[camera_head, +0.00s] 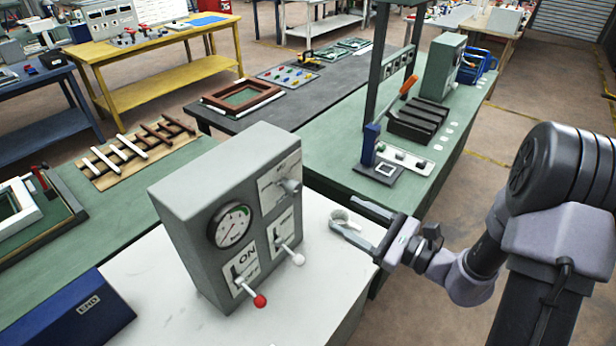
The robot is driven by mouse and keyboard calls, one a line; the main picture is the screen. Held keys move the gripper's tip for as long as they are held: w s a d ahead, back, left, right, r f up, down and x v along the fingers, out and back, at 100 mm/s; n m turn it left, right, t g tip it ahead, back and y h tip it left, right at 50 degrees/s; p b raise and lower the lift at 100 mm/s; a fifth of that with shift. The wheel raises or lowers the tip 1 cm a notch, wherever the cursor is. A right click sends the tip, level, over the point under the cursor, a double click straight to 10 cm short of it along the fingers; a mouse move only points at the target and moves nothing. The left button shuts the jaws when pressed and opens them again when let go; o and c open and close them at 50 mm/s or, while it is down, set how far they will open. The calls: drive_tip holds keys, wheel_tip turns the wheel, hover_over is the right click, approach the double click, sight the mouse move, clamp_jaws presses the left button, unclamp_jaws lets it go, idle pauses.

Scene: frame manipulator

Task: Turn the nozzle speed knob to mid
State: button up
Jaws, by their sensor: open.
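A grey control box (185,215) stands on a white table. A grey knob (291,187) sticks out of the upper right plate of its front; it looks like the nozzle speed knob, but its label is too small to read and its setting cannot be told. A round gauge (233,226) sits to its left. Below are a white-tipped lever (297,259) and a red-tipped lever (259,300), the latter by an "ON" label. My gripper (343,212) is open, to the right of the box and apart from the knob, its fingers pointing left.
The white table (190,318) has free room before the box. A dark blue box (70,312) stands at the lower left. On the green bench (325,150) behind are a blue upright block (370,145) and a dark ribbed block (418,120). A dark post rises there.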

sight(299, 190)
drive_tip(key=x, duration=1.5)
drive_tip(key=shift+s, duration=0.1)
clamp_jaws()
drive_tip(key=shift+p, duration=0.3)
drive_tip(key=m+p, duration=0.3)
drive_tip(key=m, duration=0.3)
drive_tip(key=shift+r+m+p, duration=0.1)
drive_tip(key=shift+m+p, duration=0.2)
drive_tip(key=shift+p, duration=0.1)
drive_tip(key=shift+m+p, duration=1.55)
drive_tip(key=shift+m, duration=0.95)
